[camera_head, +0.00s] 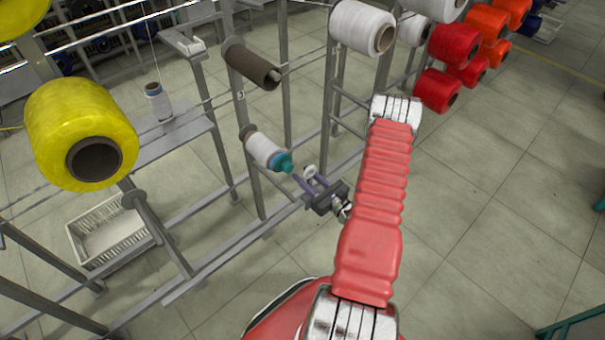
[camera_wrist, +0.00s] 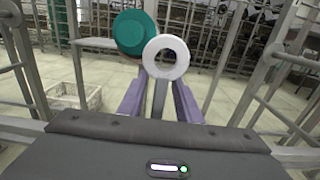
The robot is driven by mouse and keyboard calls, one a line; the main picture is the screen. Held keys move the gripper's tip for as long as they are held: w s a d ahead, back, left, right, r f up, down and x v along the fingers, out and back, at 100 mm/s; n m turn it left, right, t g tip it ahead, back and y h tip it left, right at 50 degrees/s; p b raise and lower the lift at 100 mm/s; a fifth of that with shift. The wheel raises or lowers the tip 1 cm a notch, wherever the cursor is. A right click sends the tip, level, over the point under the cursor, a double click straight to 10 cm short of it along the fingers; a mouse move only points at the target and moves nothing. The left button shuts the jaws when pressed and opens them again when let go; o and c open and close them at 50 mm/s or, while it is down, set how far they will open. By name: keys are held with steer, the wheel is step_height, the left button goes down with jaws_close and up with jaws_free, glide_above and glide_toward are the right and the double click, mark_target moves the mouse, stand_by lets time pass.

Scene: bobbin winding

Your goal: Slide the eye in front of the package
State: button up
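The eye, a white ring (camera_wrist: 150,57), stands upright at the fingertips of my gripper (camera_wrist: 159,90) in the wrist view. Its hole faces the camera. My purple fingers point at its lower edge with a narrow grey gap between them; whether they grip it is unclear. In the head view the small white eye (camera_head: 310,171) is at the tips of my gripper (camera_head: 309,181). The package, a white cone (camera_head: 262,148) with a teal end, is on the frame just up and left of the eye. In the wrist view the teal end (camera_wrist: 127,34) is left of the ring, partly overlapped by it.
A grey metal frame (camera_head: 250,150) with posts and rails stands around the package. A dark brown tube (camera_head: 252,66) and a white spool (camera_head: 362,27) are above it. A large yellow spool (camera_head: 75,120) is left. A white crate (camera_head: 105,228) sits on the floor.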

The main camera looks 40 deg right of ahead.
steer(key=shift+w, duration=0.9)
jaws_close()
